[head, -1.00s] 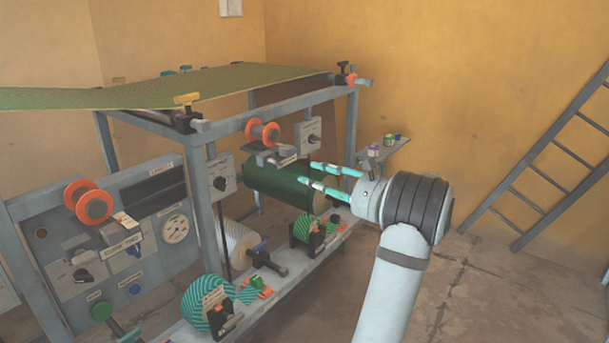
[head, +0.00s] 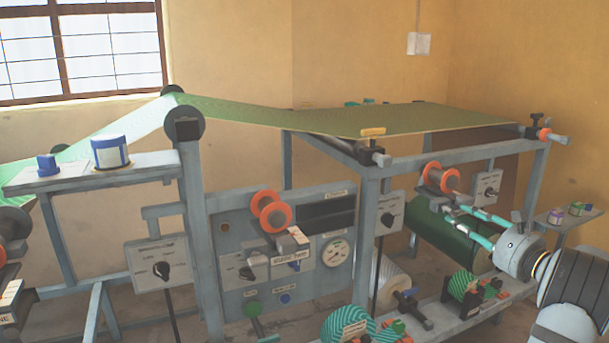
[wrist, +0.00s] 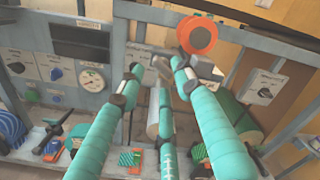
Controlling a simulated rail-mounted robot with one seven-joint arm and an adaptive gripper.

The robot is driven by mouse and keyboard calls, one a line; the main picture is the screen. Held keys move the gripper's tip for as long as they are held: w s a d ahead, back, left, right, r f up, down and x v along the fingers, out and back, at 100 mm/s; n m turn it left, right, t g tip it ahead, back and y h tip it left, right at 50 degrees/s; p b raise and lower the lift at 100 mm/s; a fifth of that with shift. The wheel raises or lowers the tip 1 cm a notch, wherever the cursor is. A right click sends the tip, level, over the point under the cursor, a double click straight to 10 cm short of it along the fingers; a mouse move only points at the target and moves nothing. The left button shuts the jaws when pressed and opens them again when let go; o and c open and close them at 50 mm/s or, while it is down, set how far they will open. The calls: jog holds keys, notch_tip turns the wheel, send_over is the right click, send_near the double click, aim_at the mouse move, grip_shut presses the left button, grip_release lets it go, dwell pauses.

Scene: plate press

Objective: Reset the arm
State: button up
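My gripper (head: 455,209) is at the right of the head view, in front of the press frame, with its teal fingers pointing left toward the orange-rimmed spool (head: 440,178) and the dark green roller (head: 433,232). In the wrist view my gripper (wrist: 157,68) shows teal fingers with their tips apart and nothing between them. A third teal piece lies between the two outer fingers there. An orange-rimmed spool (wrist: 197,33) is just beyond the right fingertip. I cannot tell whether the tips touch anything.
The control panel (head: 240,228) with a gauge (head: 336,252) stands left of my gripper. Green striped rolls (head: 346,325) sit on the low shelf. The green sheet (head: 440,117) spans the top. A small side shelf (head: 560,222) with jars is close to my wrist.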

jog(key=x, duration=0.3)
jog(key=shift+s+d, duration=0.1)
dwell(0.3)
